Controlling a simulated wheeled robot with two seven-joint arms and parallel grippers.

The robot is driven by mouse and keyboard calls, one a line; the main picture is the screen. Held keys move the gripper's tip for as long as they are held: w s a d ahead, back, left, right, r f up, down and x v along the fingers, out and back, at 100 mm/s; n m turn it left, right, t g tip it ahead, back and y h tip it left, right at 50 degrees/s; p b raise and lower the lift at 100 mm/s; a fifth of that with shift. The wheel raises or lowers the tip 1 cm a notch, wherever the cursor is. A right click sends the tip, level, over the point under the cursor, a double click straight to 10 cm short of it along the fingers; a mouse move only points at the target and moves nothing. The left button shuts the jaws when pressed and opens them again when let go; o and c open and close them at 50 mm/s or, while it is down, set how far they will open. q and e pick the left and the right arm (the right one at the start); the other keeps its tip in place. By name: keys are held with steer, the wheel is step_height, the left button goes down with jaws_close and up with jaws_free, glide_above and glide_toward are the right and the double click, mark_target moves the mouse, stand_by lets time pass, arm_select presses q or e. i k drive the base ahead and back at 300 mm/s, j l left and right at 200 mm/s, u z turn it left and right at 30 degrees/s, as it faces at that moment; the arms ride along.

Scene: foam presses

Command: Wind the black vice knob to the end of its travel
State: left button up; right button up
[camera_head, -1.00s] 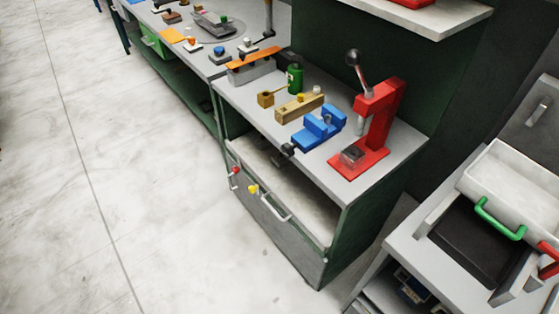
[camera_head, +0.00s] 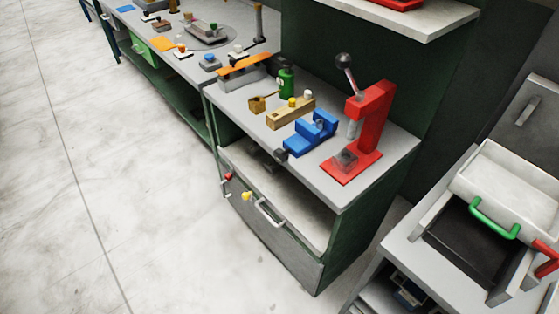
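The blue vice (camera_head: 312,134) sits on the grey bench top, near its front edge. Its black knob (camera_head: 281,155) sticks out at the vice's front left end, at the edge of the bench. How far the knob is wound cannot be told at this size. Neither of my grippers shows in the head view, and nothing is seen touching the vice or the knob.
A red lever press (camera_head: 370,125) stands just right of the vice. A wooden block (camera_head: 290,112) and a green bottle (camera_head: 286,82) stand behind it. Below is a drawer with a handle (camera_head: 268,213). Open floor (camera_head: 150,200) lies to the left.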

mark_target(280, 155)
steer(key=i+j+z, duration=0.15)
steer(key=z, duration=1.2)
steer(key=j+z, duration=0.45)
steer(key=j, duration=0.15)
steer(key=j+z, duration=0.45)
steer(key=j, duration=0.2)
steer(key=k+j+z, duration=0.1)
steer(key=j+z, duration=0.35)
steer(key=k+j, duration=0.1)
steer(key=j, duration=0.35)
steer(key=k+j+z, duration=0.1)
steer(key=j, duration=0.3)
steer(key=k+j, duration=0.2)
steer(key=j, duration=0.2)
steer(key=k+j, duration=0.1)
steer(key=j, duration=0.35)
steer(key=k+j+z, duration=0.1)
steer(key=j, duration=0.3)
steer(key=k+j, duration=0.2)
steer(key=j, duration=0.2)
steer(key=k+j+z, duration=0.1)
steer(key=j, duration=0.3)
